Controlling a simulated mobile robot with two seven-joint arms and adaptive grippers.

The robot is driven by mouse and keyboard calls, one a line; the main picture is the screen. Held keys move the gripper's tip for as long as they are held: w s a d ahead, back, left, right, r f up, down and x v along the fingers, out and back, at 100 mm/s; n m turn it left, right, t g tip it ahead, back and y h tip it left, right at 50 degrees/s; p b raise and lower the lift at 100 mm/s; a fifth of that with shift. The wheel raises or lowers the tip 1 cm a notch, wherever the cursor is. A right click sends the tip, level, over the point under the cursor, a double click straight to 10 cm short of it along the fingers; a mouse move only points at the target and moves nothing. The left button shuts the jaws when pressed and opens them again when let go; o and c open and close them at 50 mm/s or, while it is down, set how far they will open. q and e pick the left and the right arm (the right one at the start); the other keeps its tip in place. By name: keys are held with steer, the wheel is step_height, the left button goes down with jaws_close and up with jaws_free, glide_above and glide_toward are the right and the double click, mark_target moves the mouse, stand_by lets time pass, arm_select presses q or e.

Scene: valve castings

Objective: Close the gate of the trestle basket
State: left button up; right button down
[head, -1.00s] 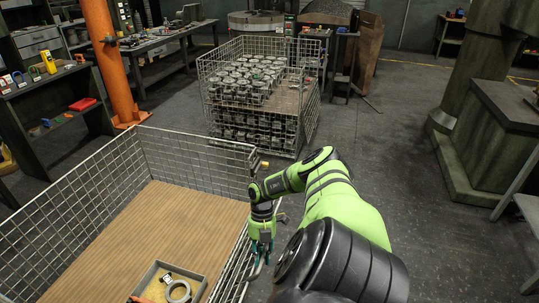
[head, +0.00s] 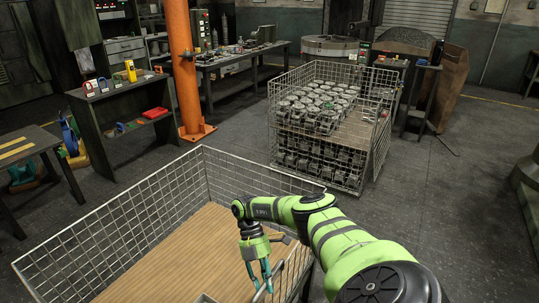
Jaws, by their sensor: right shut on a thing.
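The wire-mesh basket (head: 110,222) with a brown slatted floor fills the lower left and centre of the head view; what it stands on is out of view. A mesh panel (head: 292,272), which looks like its gate, is at the right side, partly behind my right arm. My right gripper (head: 261,278), with teal fingers, points down beside this panel at the basket's right side. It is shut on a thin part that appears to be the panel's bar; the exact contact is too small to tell. My left gripper is out of view.
A second mesh basket (head: 290,125) of grey castings stands beyond, on the floor. An orange post (head: 181,75), a dark shelf unit (head: 108,150) and a workbench (head: 235,57) stand behind. Dark floor (head: 430,195) is clear at the right.

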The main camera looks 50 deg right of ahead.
steer(key=shift+a+f, duration=0.3)
steer(key=shift+f, duration=0.1)
steer(key=c, duration=1)
jaws_free()
steer(key=shift+c, duration=0.2)
steer(key=shift+w, duration=0.25)
steer(key=shift+d, duration=0.1)
steer(key=v, duration=0.7)
steer(key=shift+r, duration=0.25)
steer(key=shift+w+d, duration=0.1)
steer(key=shift+w, duration=0.05)
